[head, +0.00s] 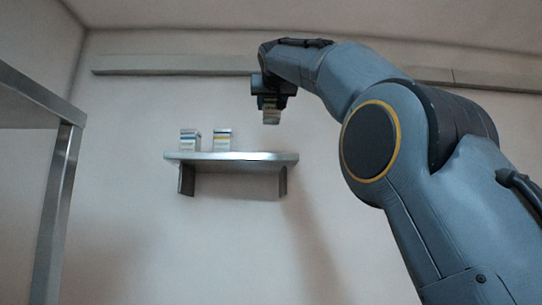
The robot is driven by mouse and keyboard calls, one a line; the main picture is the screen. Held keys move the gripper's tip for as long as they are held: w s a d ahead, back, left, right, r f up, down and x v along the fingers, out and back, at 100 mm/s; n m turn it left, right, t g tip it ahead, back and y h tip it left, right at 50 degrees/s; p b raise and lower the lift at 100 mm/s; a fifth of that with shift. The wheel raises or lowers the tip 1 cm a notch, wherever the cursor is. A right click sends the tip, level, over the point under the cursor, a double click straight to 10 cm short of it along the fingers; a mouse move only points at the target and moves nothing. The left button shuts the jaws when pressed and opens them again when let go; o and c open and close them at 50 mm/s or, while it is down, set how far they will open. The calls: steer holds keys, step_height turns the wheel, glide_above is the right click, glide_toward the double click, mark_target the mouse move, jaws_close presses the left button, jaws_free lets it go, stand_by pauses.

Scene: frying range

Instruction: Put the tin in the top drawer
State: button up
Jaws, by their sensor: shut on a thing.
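My gripper (271,98) points down, high up in front of the back wall. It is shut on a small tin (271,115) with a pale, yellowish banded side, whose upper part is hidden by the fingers. The held tin appears above and to the right of two similar tins on the shelf, apart from them. One tin (190,140) stands upright at the shelf's left part, and another tin (222,140) stands just right of it. No drawer is in view.
A metal wall shelf (262,158) on two brackets holds the two tins; its right half is bare. A metal frame (62,170) stands at the left edge. A grey rail (170,65) runs along the wall behind my arm. The wall below the shelf is clear.

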steer(key=shift+f+b, duration=1.2)
steer(key=shift+f, duration=3.6)
steer(key=shift+f+b, duration=0.3)
steer(key=shift+b, duration=0.1)
steer(key=o, duration=1.3)
steer(key=shift+r+p, duration=0.1)
steer(key=shift+p, duration=0.3)
steer(key=s+b, duration=0.1)
steer(key=s, duration=0.1)
steer(key=s+b, duration=0.2)
steer(key=s, duration=0.1)
steer(key=s+b, duration=0.2)
steer(key=s, duration=0.1)
steer(key=shift+r, duration=0.35)
